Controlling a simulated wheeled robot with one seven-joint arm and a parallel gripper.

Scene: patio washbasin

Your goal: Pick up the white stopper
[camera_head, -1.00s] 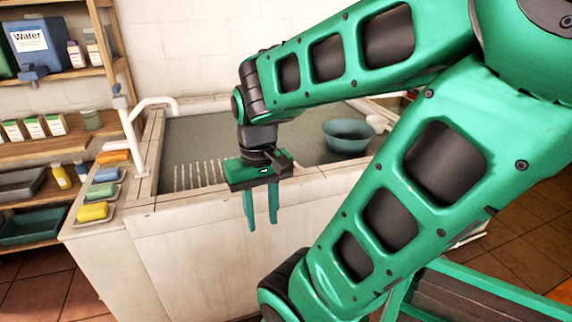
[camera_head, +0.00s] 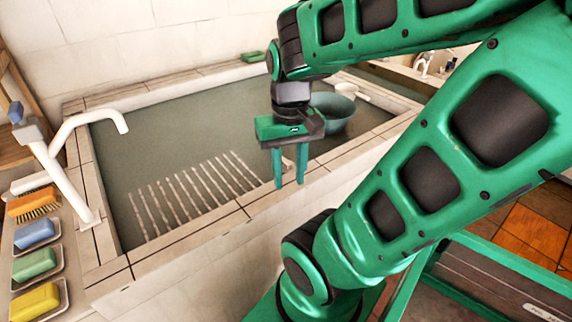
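My gripper (camera_head: 290,170) points down over the front rim of the washbasin (camera_head: 180,240), its two green fingers apart. A small pale thing (camera_head: 287,163) shows between and behind the fingers near the basin's inner edge. It is partly hidden, and I cannot tell whether it is the white stopper or whether the fingers touch it. No other thing is clearly the stopper.
A teal bowl (camera_head: 333,113) sits in the basin just behind my gripper, with a white vessel (camera_head: 350,89) behind it. Pale ribs (camera_head: 195,192) line the basin's front left. A white faucet (camera_head: 70,165), soaps and a brush (camera_head: 33,203) are at the left.

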